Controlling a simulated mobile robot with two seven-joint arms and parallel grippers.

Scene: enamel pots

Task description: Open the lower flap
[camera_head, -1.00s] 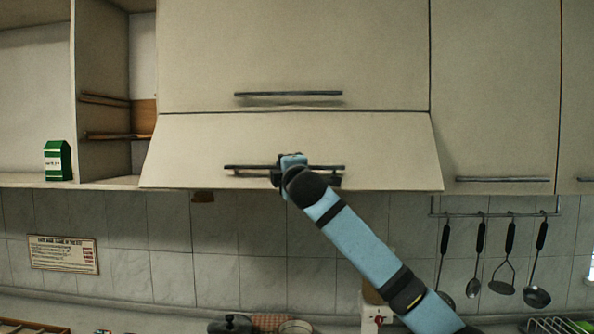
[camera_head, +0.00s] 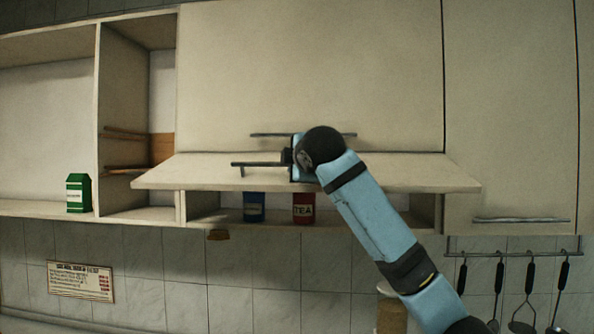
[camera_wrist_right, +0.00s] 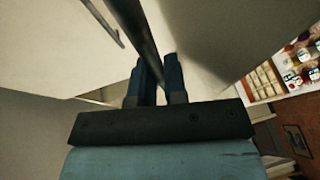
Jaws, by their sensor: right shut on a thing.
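The lower flap (camera_head: 400,172) of the wall cabinet is swung up and outward, tilted so that its lower edge stands out toward me. Its dark bar handle (camera_head: 250,164) shows left of my gripper; the rest is hidden behind it. My right gripper (camera_head: 292,158) is at the handle, shut on it. In the right wrist view the gripper's two blue fingers (camera_wrist_right: 156,82) are close together at the dark handle bar (camera_wrist_right: 140,38). Under the flap, a blue tin (camera_head: 254,207) and a red tin marked TEA (camera_head: 303,208) stand in the opened compartment. My left gripper is not in view.
The upper cabinet door (camera_head: 310,70) above the flap is closed. A green carton (camera_head: 78,193) stands on the open shelf at left. Several utensils (camera_head: 525,295) hang from a rail at lower right. A sign (camera_head: 80,281) is on the tiled wall.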

